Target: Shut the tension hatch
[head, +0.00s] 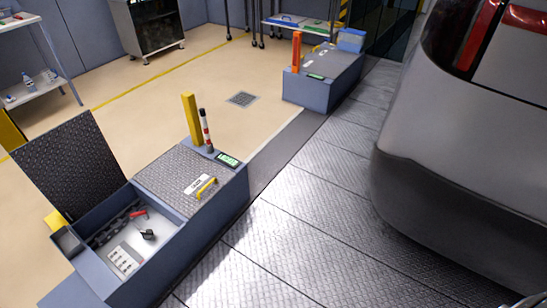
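An open hatch lid (70,165) of dark tread plate stands raised at the left end of the near blue-grey floor box (215,215). Its open compartment shows a red-handled part (138,213), a small black part (148,235) and a pale panel (124,259). Beside it, a second tread-plate hatch (175,172) lies shut, with a yellow handle (206,188) and a white label too small to read. I cannot read which hatch is the tension hatch; the raised lid is the only open one. Neither gripper is clearly in view.
A yellow post (191,120), a red-and-white striped post (206,130) and a green display (228,160) stand at the box's back edge. A similar box (322,80) is farther back. A grey vehicle (470,150) fills the right. The tread-plate floor (300,220) between is clear.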

